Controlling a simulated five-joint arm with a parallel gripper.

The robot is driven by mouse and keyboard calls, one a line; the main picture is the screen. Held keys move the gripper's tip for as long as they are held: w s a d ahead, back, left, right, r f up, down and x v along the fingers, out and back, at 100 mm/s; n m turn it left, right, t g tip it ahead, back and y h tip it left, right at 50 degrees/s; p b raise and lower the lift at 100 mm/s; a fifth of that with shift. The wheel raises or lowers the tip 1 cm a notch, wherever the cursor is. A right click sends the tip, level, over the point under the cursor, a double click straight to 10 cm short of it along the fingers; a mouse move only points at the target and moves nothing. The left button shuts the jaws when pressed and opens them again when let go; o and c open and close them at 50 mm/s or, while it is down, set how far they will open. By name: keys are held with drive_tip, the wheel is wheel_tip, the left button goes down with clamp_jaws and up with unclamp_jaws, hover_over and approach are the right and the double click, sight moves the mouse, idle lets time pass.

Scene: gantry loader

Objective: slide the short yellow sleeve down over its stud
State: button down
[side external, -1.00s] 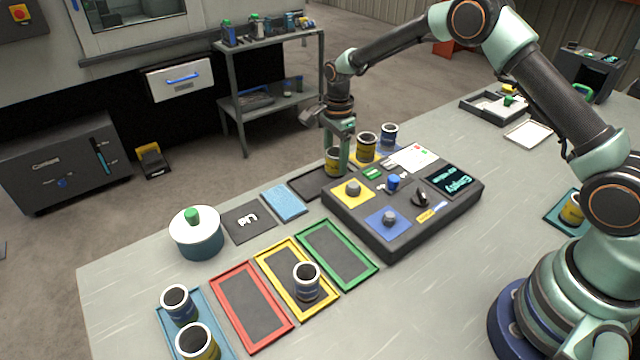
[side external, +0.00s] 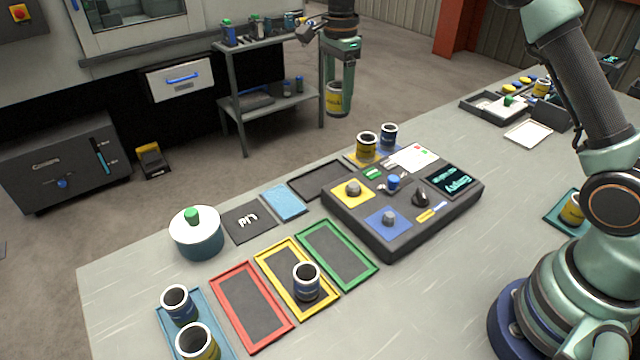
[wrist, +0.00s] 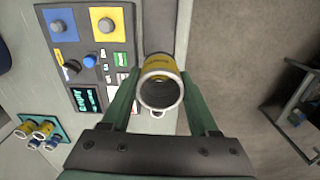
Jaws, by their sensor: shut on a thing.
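A grey stud (side external: 353,187) stands bare on the yellow square of the dark control panel (side external: 400,228), below and apart from the sleeve. It also shows in the wrist view (wrist: 106,25). Another grey stud (side external: 389,217) stands on the blue square.
A yellow sleeve (side external: 366,145) and a blue one (side external: 388,135) stand behind the panel. A blue knob (side external: 393,182) and a black knob (side external: 421,197) rise from it. A dark tray (side external: 318,180) beside it is empty. A lidded pot (side external: 196,236) stands at the left.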

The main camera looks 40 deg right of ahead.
wheel_tip(320, 180, up, 3)
hover_over(354, 184)
wheel_tip(354, 184, down, 7)
drive_tip(key=shift+f, duration=3.9)
drive_tip(key=shift+f, duration=0.2)
drive_tip(key=shift+c, duration=0.3)
unclamp_jaws()
drive_tip(key=shift+o, duration=0.3)
